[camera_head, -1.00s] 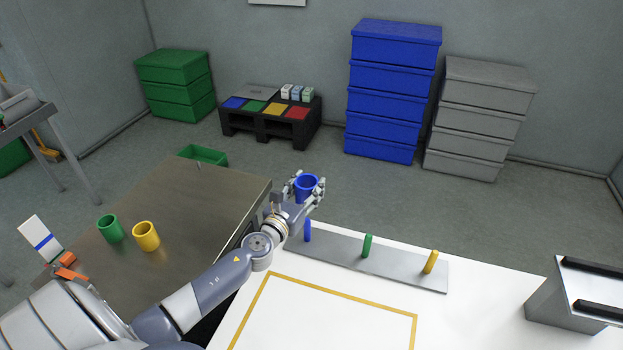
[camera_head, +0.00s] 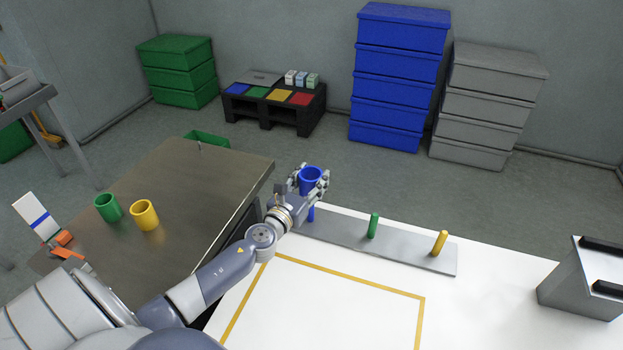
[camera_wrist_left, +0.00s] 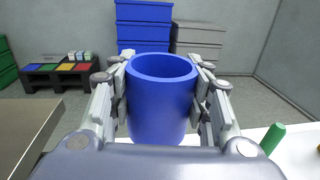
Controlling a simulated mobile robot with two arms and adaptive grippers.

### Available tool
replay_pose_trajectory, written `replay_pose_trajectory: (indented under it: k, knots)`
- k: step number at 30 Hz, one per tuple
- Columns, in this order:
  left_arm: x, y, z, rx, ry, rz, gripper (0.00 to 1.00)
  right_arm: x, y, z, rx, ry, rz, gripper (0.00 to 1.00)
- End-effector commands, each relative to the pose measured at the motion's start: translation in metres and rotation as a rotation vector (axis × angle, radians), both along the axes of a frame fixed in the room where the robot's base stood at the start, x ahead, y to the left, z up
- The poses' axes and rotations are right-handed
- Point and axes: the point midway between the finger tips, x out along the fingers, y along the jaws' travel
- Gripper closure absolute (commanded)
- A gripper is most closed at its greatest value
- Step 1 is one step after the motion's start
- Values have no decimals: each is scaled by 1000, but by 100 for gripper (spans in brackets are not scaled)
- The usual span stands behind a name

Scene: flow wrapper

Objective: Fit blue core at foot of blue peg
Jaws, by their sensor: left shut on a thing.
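My left gripper (camera_head: 309,186) is shut on the blue core (camera_head: 311,175), an open-topped blue cylinder held upright. The core also fills the middle of the left wrist view (camera_wrist_left: 161,100), between the two fingers. In the head view it is above the blue peg (camera_head: 311,213), whose upper part is hidden by the gripper and core. The peg stands at the left end of a grey plate (camera_head: 405,254) on the white table. The core is apart from the plate. My right gripper is not in view.
A green peg (camera_head: 373,225) and a yellow peg (camera_head: 439,242) stand bare on the plate. A green core (camera_head: 108,208) and a yellow core (camera_head: 144,215) stand on the metal table (camera_head: 195,235). A grey block-like fixture (camera_head: 580,285) is at the right. The yellow-framed area (camera_head: 330,300) is clear.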

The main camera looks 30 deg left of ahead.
Motion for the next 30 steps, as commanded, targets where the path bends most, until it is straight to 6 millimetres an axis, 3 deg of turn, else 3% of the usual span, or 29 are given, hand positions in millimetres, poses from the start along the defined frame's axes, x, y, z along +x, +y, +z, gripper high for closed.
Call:
replay_pose_trajectory:
  k: [30]
  knots:
    - [0,0,-62,1,-1,0,77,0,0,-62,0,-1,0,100]
